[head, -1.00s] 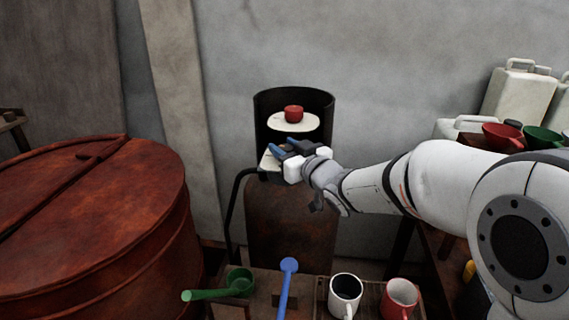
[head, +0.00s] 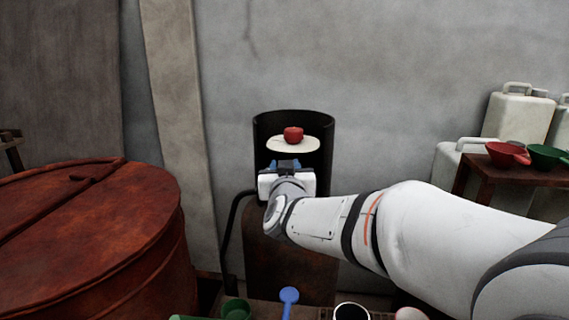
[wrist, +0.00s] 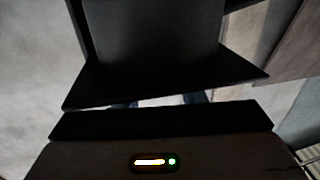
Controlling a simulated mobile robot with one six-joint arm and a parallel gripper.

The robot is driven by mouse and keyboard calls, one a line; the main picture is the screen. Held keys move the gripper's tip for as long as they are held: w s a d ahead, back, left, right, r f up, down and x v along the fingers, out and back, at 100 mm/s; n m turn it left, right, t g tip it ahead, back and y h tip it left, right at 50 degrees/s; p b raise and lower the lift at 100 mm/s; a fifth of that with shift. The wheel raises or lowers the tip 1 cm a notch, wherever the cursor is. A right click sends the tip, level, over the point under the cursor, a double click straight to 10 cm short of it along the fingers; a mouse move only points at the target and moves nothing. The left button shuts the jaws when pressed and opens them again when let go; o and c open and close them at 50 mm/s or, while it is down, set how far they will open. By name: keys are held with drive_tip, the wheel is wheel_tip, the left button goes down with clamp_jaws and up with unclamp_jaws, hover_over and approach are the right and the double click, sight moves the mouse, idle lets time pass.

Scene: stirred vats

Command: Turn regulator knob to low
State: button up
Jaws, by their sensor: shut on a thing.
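My gripper (head: 285,165) is at the front of the dark cylinder's open-fronted collar, just below a pale round plate (head: 292,145) in the head view. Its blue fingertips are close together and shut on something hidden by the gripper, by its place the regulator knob. No marking of the knob's setting can be read. A small red round part (head: 293,134) sits on top of the pale plate, above and apart from my fingers. In the wrist view, dark panels cover most of the fingers.
The black collar (head: 320,125) curves behind the plate, and a dark hose (head: 228,235) runs down its left side. A large rusty lidded vat (head: 90,215) stands at left.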

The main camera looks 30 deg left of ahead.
drive_tip(key=m+h+p, duration=0.1)
drive_tip(key=p, duration=0.1)
drive_tip(key=m+t+h+p, duration=0.1)
drive_tip(key=h+p, duration=0.2)
drive_tip(key=p, duration=0.1)
drive_tip(key=shift+s+a+r+m+t, duration=0.1)
drive_tip(key=shift+a+r+m+t, duration=0.05)
drive_tip(key=shift+r+m+t, duration=0.2)
drive_tip(key=m+h+p, duration=0.2)
drive_tip(key=h+p, duration=0.1)
drive_tip(key=m+h+p, duration=0.1)
drive_tip(key=h, duration=0.1)
drive_tip(key=shift+f+m+t, duration=0.25)
drive_tip(key=shift+f+m+h+p, duration=0.1)
drive_tip(key=shift+m+h+p, duration=1.15)
drive_tip(key=shift+h, duration=0.75)
drive_tip(key=shift+g+h, duration=0.3)
drive_tip(key=shift+g, duration=0.1)
drive_tip(key=o, duration=1)
drive_tip(key=shift+c, duration=0.2)
drive_tip(key=b+v, duration=0.1)
drive_tip(key=v, duration=0.6)
drive_tip(key=shift+s, duration=0.35)
